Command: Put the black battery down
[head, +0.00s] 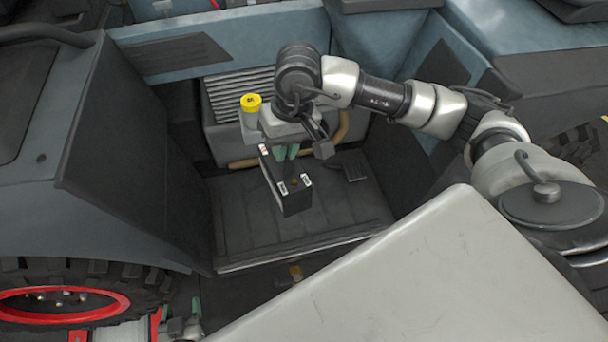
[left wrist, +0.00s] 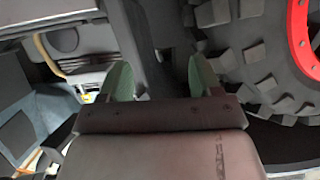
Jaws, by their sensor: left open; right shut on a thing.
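The black battery (head: 294,197) hangs from my right gripper (head: 286,153) in the head view, over the dark ribbed floor of the vehicle's footwell. Its top end is between the green fingertips, which are shut on it. It looks slightly tilted, and I cannot tell whether its lower end touches the floor. My left gripper (head: 181,314) is low at the left in the head view, partly cut off by the bottom edge. In the left wrist view its two green fingers (left wrist: 160,82) are apart with nothing between them.
The footwell floor (head: 343,222) has free room around the battery. A dark pedal (head: 350,166) is just right of it. A yellow cap (head: 251,103) is behind. A big tyre (head: 70,275) with a red rim is at lower left, close to my left gripper in the wrist view (left wrist: 235,45).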

